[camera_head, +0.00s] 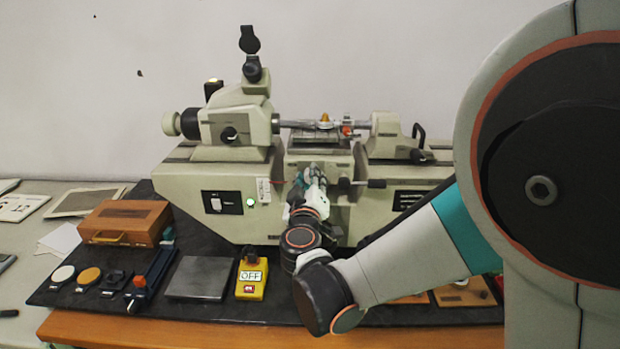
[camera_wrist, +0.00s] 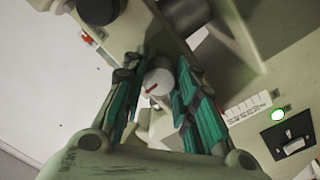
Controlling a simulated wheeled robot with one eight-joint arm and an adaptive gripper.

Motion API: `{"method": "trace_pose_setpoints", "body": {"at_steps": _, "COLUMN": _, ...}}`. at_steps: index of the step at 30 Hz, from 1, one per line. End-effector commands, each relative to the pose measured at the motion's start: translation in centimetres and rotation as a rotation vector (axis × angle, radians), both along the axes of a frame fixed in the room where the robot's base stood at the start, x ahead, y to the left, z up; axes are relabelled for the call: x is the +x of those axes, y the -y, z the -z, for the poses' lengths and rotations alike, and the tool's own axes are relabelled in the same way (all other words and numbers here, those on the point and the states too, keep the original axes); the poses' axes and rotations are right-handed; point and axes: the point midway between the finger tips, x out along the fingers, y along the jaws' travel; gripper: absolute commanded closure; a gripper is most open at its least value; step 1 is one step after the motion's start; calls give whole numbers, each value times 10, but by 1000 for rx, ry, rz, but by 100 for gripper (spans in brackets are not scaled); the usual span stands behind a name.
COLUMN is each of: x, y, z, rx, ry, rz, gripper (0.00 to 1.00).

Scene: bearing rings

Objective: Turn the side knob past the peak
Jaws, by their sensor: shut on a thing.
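The side knob (camera_wrist: 158,78) is a pale round knob with a red mark, seen in the wrist view between my teal-padded fingers. My gripper (camera_wrist: 160,92) is shut on it, one finger on each side. In the head view my gripper (camera_head: 314,176) reaches the front of the cream measuring machine (camera_head: 190,184), below its middle stage. The knob is hidden behind my fingers there. How far it is turned cannot be read from these frames.
A dark lever (camera_head: 370,184) sticks out just right of my gripper. A small yellow-orange part (camera_head: 325,118) sits above the stage. A yellow box with an OFF sign (camera_head: 251,277), a grey plate (camera_head: 200,278) and a wooden box (camera_head: 125,221) stand in front.

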Motion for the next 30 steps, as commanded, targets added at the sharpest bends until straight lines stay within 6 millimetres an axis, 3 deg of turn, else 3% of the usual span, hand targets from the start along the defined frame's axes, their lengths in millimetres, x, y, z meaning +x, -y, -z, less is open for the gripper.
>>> {"method": "trace_pose_setpoints", "body": {"at_steps": 30, "x": -1, "y": 1, "z": 1, "rx": -898, "ry": -31, "rz": 0, "gripper": 97}}
